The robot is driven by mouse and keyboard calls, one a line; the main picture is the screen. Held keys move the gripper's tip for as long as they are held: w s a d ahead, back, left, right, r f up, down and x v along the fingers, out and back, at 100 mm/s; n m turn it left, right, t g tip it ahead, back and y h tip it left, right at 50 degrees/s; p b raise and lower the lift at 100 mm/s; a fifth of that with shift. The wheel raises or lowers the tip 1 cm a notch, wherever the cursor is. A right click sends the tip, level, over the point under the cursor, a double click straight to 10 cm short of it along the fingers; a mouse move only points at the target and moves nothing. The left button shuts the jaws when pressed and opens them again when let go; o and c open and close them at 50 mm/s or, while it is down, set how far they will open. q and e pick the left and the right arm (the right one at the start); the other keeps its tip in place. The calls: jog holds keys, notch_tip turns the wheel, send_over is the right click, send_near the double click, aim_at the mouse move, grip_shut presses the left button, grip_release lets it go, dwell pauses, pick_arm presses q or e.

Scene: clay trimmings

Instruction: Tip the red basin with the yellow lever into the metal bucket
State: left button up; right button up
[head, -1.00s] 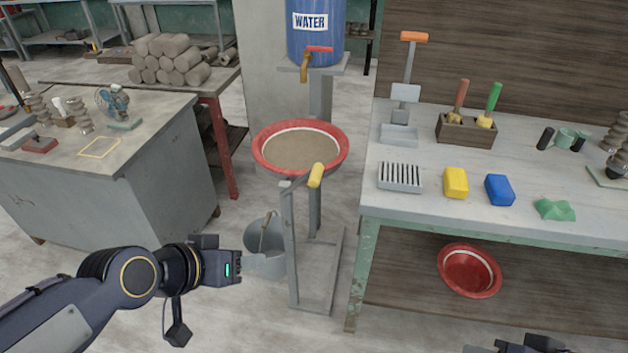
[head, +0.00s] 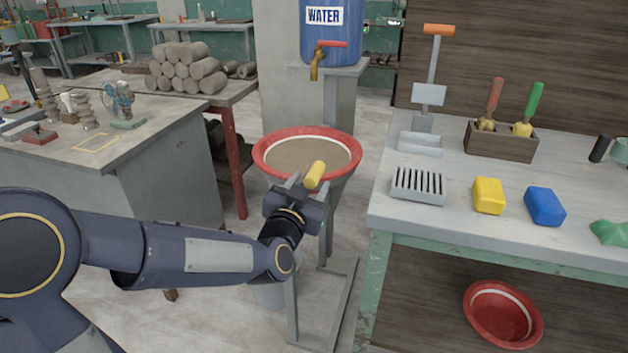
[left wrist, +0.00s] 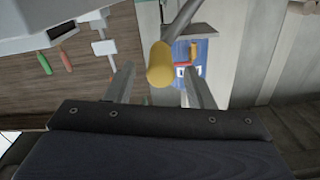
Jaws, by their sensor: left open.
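The red basin (head: 264,158) sits level on its metal stand and holds a brownish-grey fill. Its yellow lever (head: 314,175) sticks out at the front of the basin. My left gripper (head: 304,186) is at the lever, with its fingers open. In the left wrist view the lever's yellow grip (left wrist: 160,64) lies between the two spread fingers (left wrist: 160,86), with gaps on both sides. The metal bucket (head: 269,295) is mostly hidden behind my left arm, below the basin. My right gripper is not in view.
A workbench (head: 408,219) on the right holds a yellow block (head: 488,195), a blue block (head: 544,206) and tools. A second red basin (head: 503,314) lies beneath it. A blue water barrel (head: 332,40) with a tap stands behind the stand.

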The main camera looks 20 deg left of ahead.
pick_arm(q)
jog(key=shift+w, duration=1.65)
jog(key=shift+c, duration=0.3)
grip_shut()
